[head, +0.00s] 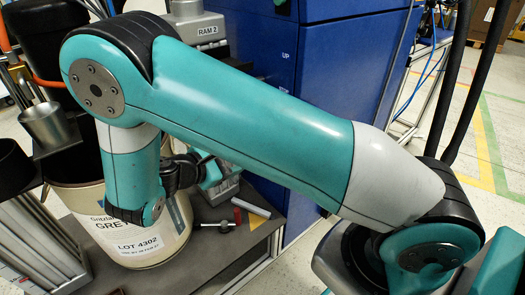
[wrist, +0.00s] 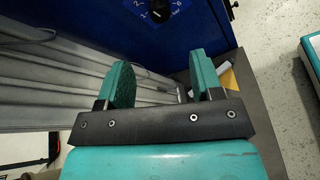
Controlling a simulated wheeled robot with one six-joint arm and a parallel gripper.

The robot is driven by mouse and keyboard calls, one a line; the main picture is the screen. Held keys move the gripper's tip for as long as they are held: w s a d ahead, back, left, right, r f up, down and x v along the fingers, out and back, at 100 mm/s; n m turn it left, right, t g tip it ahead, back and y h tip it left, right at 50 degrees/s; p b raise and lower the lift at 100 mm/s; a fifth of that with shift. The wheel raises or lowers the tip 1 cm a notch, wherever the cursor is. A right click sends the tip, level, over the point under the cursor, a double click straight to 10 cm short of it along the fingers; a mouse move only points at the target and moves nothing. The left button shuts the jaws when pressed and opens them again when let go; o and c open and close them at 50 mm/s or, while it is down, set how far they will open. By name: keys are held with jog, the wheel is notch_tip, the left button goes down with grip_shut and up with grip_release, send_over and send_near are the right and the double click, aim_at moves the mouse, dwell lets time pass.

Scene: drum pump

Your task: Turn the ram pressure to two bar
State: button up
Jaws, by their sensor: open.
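The pressure knob (wrist: 158,6) is black with a white pointer mark. It sits on a dark blue panel (wrist: 205,22) at the top edge of the wrist view, with a white numbered scale around it; a 2 and a 6 seem readable. The top of the knob is cut off, so its exact setting cannot be told. My gripper (wrist: 160,72) is open and empty, its two teal fingers apart, below the knob in the picture and not touching it. In the head view my arm covers the knob, and the gripper is mostly hidden behind it.
A blue cabinet (head: 250,45) with an UP label stands behind my arm. A drum (head: 140,245) labelled LOT 4302 stands at the left. Small tools (head: 222,225) lie on the grey platform. Grey ribbed columns (wrist: 50,90) fill the wrist view's left.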

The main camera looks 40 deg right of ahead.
jog(key=b+x, duration=0.2)
jog(key=x, duration=1)
jog(key=shift+d, duration=0.25)
jog(key=c, duration=0.9)
